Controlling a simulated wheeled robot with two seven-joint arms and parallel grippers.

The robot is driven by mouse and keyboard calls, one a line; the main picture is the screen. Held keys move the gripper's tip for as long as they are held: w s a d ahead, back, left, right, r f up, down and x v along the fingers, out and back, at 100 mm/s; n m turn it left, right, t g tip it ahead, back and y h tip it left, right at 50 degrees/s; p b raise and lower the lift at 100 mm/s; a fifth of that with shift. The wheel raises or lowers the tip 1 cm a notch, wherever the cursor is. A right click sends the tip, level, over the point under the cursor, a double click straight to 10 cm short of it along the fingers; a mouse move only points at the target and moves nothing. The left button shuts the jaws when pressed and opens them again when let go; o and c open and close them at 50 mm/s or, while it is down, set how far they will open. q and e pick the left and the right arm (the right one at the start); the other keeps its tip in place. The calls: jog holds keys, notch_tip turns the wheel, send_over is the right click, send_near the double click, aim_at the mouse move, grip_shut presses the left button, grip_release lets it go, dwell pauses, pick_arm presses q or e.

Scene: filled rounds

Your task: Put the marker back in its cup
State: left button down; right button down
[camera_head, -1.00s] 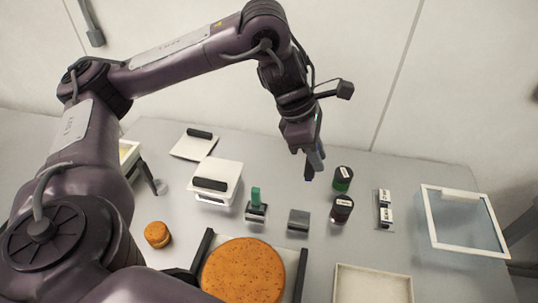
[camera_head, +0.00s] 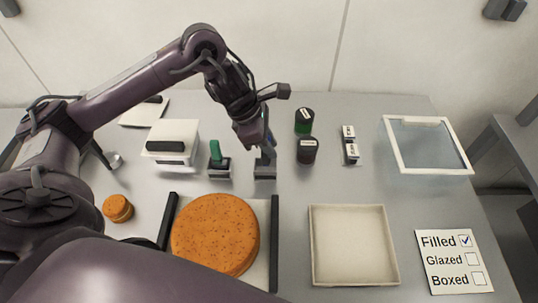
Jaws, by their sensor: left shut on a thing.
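My left gripper (camera_head: 267,146) points down at the middle of the table, shut on the marker. My right gripper is not in view.
A green-handled tool (camera_head: 215,151) stands in a dark holder left of the cup. Two dark jars (camera_head: 307,151) stand to the right. A large orange round (camera_head: 214,234) lies in front, beside an empty cream tray (camera_head: 353,244). A card (camera_head: 454,261) has "Filled" ticked.

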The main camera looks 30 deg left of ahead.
pick_arm(q)
jog(key=shift+f, duration=0.3)
notch_tip(320, 180, down, 3)
jog(key=shift+r+b, duration=0.1)
jog(key=shift+b, duration=0.2)
jog(key=shift+f, duration=0.25)
jog(key=shift+f+b, duration=0.25)
jog(key=shift+b, duration=0.1)
jog(key=c, duration=1.3)
grip_release()
jog(key=shift+r, duration=0.1)
jog(key=shift+o, duration=0.2)
